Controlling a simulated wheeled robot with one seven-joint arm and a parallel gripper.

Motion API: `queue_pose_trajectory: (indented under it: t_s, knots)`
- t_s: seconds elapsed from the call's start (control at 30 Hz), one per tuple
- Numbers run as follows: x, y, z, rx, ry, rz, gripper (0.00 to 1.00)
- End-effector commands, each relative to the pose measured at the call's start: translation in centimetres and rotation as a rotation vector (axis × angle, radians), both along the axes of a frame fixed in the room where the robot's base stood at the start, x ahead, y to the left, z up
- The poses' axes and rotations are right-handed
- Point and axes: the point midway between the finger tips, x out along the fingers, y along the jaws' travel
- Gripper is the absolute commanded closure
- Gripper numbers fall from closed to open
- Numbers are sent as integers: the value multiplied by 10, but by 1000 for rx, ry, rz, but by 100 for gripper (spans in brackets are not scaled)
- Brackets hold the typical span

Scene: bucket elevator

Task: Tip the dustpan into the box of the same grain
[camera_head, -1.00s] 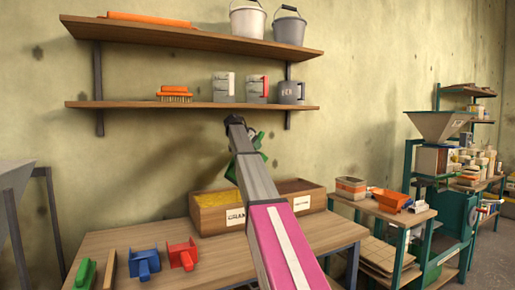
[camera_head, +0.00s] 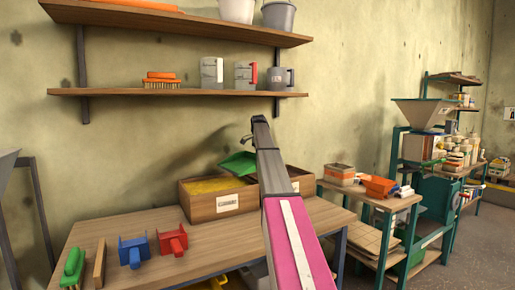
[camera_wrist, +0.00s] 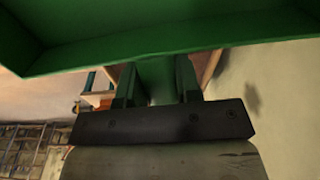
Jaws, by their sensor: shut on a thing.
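The green dustpan (camera_head: 238,163) is in the air above the left wooden box in the head view, its wide pan at the upper right of that box. In the wrist view its green pan (camera_wrist: 150,30) fills the top. My gripper (camera_wrist: 156,85) is shut on its handle. What lies in the pan is hidden. The left box (camera_head: 228,205) holds yellow grain (camera_head: 215,186) and has a white label that is too small to read. The right box (camera_head: 308,183) stands beside it, partly behind my arm; its contents are mostly hidden.
The wooden table (camera_head: 130,222) bears a red scoop (camera_head: 173,241), a blue scoop (camera_head: 134,252) and a green brush (camera_head: 73,268) at its front left. A shelf (camera_head: 180,92) with a brush and jugs hangs above. A side table (camera_head: 385,203) stands right.

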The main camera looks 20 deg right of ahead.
Motion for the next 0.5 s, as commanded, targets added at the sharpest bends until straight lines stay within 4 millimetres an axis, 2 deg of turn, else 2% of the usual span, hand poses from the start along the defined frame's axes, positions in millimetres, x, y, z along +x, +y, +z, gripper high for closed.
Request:
queue_pose_trajectory:
  t_s: [0.23,0.37,0.5]
  knots:
    - [6,-16,-36,194,61,-1,100]
    - [6,-17,-41,225,70,0,100]
    - [6,-16,-35,224,69,0,100]
